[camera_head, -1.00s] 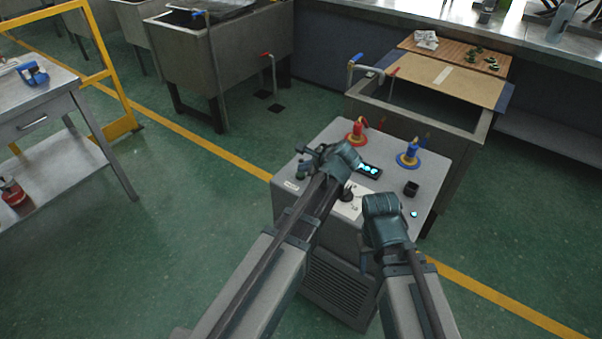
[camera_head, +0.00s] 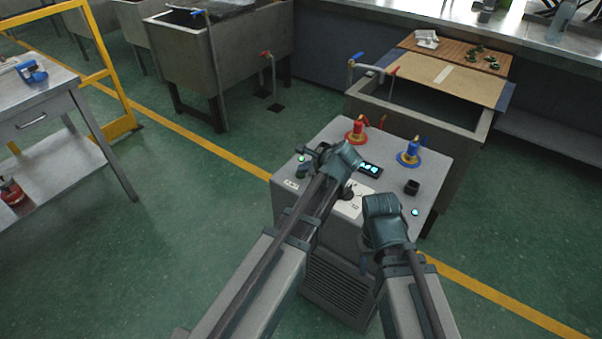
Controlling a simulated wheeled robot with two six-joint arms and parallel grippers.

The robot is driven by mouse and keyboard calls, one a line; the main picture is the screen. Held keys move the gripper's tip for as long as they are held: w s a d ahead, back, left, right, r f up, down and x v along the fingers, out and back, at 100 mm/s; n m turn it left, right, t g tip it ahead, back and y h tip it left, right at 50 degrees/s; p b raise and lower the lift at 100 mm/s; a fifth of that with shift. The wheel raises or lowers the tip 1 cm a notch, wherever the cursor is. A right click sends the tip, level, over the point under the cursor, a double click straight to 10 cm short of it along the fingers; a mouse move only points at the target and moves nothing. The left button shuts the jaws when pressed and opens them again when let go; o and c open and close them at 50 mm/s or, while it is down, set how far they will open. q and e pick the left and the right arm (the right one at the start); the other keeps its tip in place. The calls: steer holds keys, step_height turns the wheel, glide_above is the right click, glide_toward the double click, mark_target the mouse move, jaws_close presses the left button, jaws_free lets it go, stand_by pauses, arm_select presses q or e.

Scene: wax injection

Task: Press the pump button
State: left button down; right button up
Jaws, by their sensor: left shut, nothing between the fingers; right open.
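The wax machine (camera_head: 440,170) is a grey cabinet with controls on its top.
On the machine top are a red-handled valve (camera_head: 357,130), a blue-handled valve (camera_head: 409,153), a lit display (camera_head: 369,169) and a small black box (camera_head: 411,187). A sink (camera_head: 475,125) stands behind it. A metal table (camera_head: 60,95) is at left; floor between is clear.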

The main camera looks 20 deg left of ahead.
mark_target(304, 175)
arm_select(q)
steer(key=shift+r, duration=0.1)
steer(key=shift+r+p, duration=0.4)
steer(key=shift+p, duration=0.1)
steer(key=shift+r, duration=0.1)
step_height(304, 175, up, 6)
steer(key=p, duration=0.6)
stand_by(0.3)
